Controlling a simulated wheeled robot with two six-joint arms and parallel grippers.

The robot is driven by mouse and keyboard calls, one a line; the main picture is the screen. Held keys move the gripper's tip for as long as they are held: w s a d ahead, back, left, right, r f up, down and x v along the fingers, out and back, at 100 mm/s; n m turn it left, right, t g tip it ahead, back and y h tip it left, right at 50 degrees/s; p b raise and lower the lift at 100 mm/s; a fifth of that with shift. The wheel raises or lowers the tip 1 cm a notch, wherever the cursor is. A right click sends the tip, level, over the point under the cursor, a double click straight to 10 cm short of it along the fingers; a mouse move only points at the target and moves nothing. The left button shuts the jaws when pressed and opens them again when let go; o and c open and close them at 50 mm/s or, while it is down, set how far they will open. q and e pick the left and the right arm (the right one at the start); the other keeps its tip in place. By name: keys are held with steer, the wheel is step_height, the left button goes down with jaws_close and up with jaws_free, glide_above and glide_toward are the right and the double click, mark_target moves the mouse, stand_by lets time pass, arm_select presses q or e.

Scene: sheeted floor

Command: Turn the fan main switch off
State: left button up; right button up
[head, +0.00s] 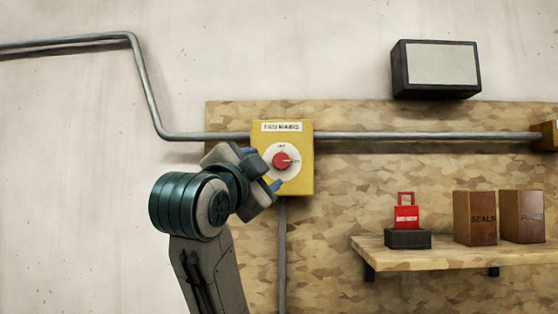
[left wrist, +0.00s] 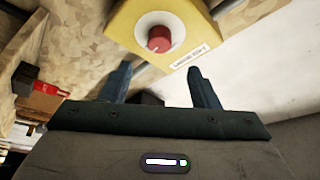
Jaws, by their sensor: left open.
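The fan main switch is a yellow box (head: 301,178) on the wall board, with a label reading roughly "FAN MAINS" at its top. A red rotary knob (head: 281,161) sits on a white round dial; its pointer mark faces right in the head view. The knob (left wrist: 159,40) and yellow box (left wrist: 128,22) also show in the left wrist view. My left gripper (head: 263,172) is in front of the box's lower left part. Its fingers (left wrist: 160,82) are open and empty, pointing toward the knob and apart from it. My right gripper is not in view.
Grey conduit (head: 400,135) runs along the board on both sides of the box and below it. A wooden shelf (head: 400,257) at right holds a red padlock-shaped item (head: 406,216) on a black base and two brown boxes (head: 476,218). A dark-framed panel (head: 437,68) hangs above.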

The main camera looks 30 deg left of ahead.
mark_target(281, 162)
arm_select(q)
steer(key=p+x, duration=0.4)
steer(key=x, duration=0.5)
steer(key=shift+w+a, duration=0.1)
steer(key=shift+w, duration=0.3)
steer(key=shift+f, duration=0.1)
steer(key=c, duration=1)
